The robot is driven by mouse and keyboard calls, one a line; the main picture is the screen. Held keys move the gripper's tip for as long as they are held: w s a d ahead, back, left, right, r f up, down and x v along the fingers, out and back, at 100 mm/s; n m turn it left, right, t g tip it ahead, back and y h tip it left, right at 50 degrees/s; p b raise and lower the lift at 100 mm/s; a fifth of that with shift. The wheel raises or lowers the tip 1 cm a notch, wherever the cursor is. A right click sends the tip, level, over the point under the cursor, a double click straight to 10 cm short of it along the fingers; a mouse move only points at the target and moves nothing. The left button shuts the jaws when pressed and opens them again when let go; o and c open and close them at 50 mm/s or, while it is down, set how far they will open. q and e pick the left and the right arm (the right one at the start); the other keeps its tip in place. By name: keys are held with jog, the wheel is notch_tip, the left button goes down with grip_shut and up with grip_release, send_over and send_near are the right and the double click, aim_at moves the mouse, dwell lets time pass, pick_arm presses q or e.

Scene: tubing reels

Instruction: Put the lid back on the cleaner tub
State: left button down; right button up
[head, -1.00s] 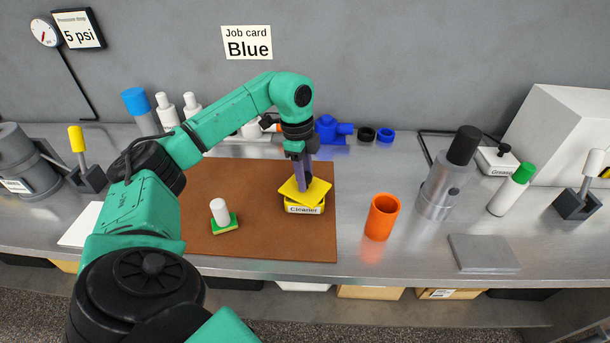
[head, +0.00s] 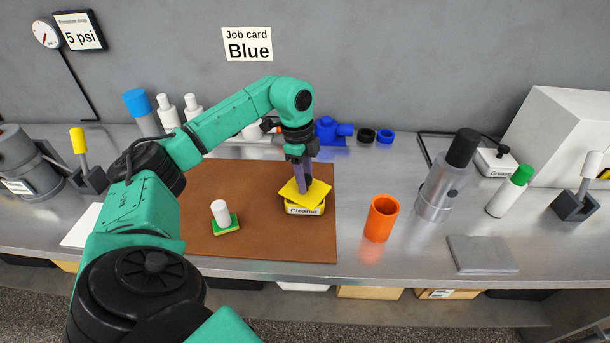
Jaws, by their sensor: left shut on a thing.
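The cleaner tub (head: 304,210) is yellow with a white "Cleaner" label and stands on the right part of the brown mat. The yellow square lid (head: 311,197) is over the tub's top, turned out of line with it; whether it is seated or slightly above the rim I cannot tell. My left gripper (head: 301,183) points straight down and is shut on the lid, its fingertips at the lid's middle. The lid hides the tub's opening. My right gripper is not in view.
On the brown mat (head: 265,240), a white-handled green and yellow pad (head: 223,218) lies left of the tub. An orange cup (head: 381,218) stands to the right, off the mat. Blue fittings (head: 328,130) are behind. The mat's front is clear.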

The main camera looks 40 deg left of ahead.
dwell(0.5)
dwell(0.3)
pick_arm(q)
grip_release()
notch_tip(320, 180, up, 7)
jog(key=p, duration=0.7)
jog(key=shift+r, duration=0.1)
dwell(0.3)
grip_shut()
jog(key=shift+f, duration=0.25)
dwell(1.2)
